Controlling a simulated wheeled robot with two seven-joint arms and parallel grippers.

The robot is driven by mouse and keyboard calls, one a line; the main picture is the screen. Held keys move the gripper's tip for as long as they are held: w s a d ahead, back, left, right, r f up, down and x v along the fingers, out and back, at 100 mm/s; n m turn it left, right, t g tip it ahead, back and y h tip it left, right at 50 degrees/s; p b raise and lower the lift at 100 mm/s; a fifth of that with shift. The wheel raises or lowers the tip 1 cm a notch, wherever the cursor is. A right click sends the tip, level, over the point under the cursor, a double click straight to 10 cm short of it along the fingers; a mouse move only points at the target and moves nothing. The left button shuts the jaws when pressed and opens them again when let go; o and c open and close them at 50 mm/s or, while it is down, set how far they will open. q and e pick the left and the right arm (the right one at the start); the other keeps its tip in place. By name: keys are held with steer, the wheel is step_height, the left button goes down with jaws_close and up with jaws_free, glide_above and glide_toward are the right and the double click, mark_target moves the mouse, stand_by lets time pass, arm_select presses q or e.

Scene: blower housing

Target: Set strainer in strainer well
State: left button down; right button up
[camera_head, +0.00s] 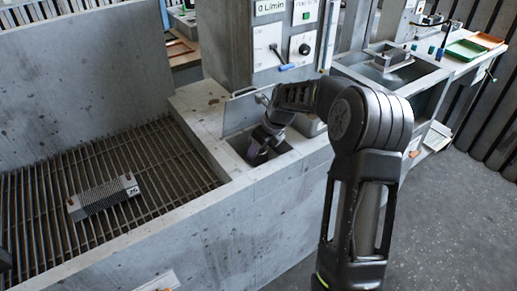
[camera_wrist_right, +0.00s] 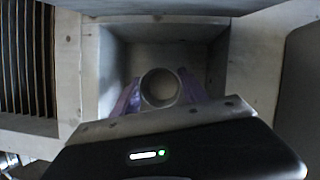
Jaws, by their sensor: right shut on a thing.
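The strainer well (camera_wrist_right: 112,70) is a square grey recess in the concrete ledge; in the head view its opening (camera_head: 284,149) lies below a raised grey plate (camera_head: 243,112). My right gripper (camera_head: 259,152) reaches down into this opening. In the right wrist view its purple-tinted fingers (camera_wrist_right: 162,92) are shut on a round, open-topped grey piece, seemingly the strainer (camera_wrist_right: 144,88). The ring appears inside the outline of the well, toward the near side. Whether it touches the well floor cannot be told. My left gripper is not clearly seen; only a dark shape shows at the left edge.
A ribbed grey block marked 26 (camera_head: 104,196) lies on the slatted grate (camera_head: 60,170) to the left. A control panel (camera_head: 285,45) with knobs stands behind the well. A sink (camera_head: 390,72) and coloured trays (camera_head: 466,48) are at the back right.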

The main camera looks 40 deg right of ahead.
steer(key=shift+f, duration=0.1)
stand_by(0.5)
steer(key=o, duration=1.6)
steer(key=shift+c, duration=0.2)
steer(key=v, duration=0.7)
steer(key=shift+s+r, duration=0.2)
steer(key=shift+r, duration=0.1)
